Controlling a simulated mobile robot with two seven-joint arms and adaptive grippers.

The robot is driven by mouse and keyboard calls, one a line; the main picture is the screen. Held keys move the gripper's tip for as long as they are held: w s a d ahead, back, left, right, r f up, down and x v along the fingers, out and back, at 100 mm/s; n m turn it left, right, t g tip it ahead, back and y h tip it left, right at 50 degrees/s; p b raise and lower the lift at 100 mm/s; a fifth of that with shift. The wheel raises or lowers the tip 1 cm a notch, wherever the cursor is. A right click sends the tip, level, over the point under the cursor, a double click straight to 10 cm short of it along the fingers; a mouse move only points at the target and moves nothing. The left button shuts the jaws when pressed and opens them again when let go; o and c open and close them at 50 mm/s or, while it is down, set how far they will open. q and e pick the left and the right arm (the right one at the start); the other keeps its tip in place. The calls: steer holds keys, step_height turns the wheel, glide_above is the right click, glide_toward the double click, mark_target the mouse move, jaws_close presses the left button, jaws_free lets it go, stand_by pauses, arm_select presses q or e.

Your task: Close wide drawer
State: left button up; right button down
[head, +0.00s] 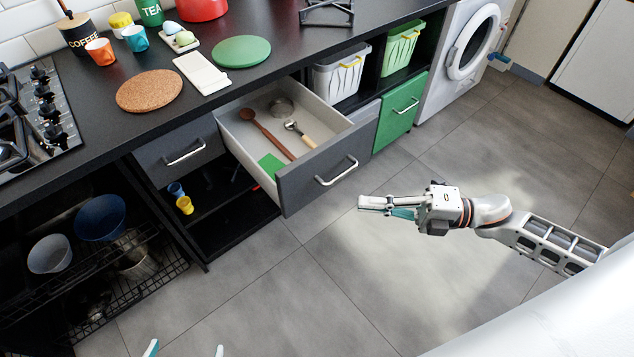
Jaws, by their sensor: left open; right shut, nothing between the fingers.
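The wide drawer (297,188) is pulled out from under the counter, with a dark grey front and a pale interior. A silver bar handle (337,171) is on its front. Inside lie a wooden spoon (266,134), a ladle with a wooden handle (300,134), a round metal item (281,107) and a green piece (271,166). My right gripper (362,206) is shut and empty, in front of the drawer front and apart from it, pointing left. My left gripper (184,350) is open at the bottom edge; only its fingertips show.
The counter (285,62) above holds a cork mat (149,90), a green mat (241,51) and cups. Open shelves with bowls (100,217) stand lower left. The floor (330,290) in front is clear.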

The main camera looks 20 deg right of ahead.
glide_toward(291, 187)
steer(key=a, duration=0.5)
steer(key=shift+w+a, duration=0.1)
steer(key=shift+w, duration=1.15)
